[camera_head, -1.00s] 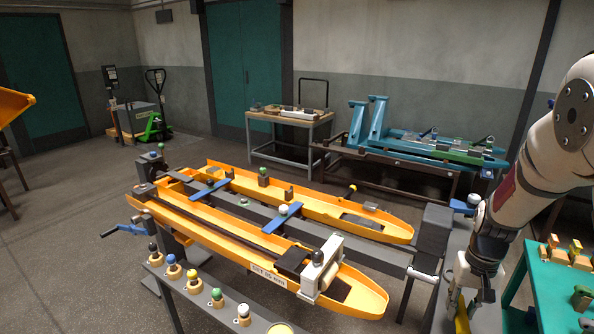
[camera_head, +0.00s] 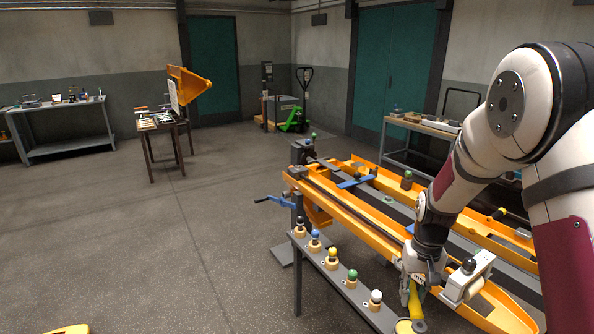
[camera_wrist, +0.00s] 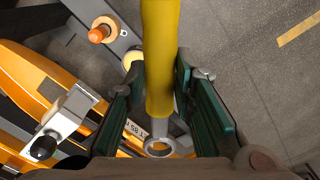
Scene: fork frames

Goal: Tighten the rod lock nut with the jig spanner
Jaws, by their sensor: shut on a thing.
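My gripper (camera_head: 420,282) is shut on a yellow-handled tool (camera_head: 415,301), which I take to be the jig spanner. In the wrist view the yellow handle (camera_wrist: 160,60) runs between the two green finger pads, with a grey ring end (camera_wrist: 158,148) at the bottom. The gripper is over the near rail of the jig, left of the pale clamp block (camera_head: 466,279) with a dark knob. In the wrist view this block (camera_wrist: 66,112) lies left of the fingers. I cannot make out the rod lock nut for certain.
Several coloured knobs on wooden bases, among them a white one (camera_head: 376,297), line the narrow grey rail. Orange forks (camera_head: 350,205) lie in the jig, with a blue crank handle (camera_head: 272,200) sticking out left. Open floor (camera_head: 140,240) is to the left.

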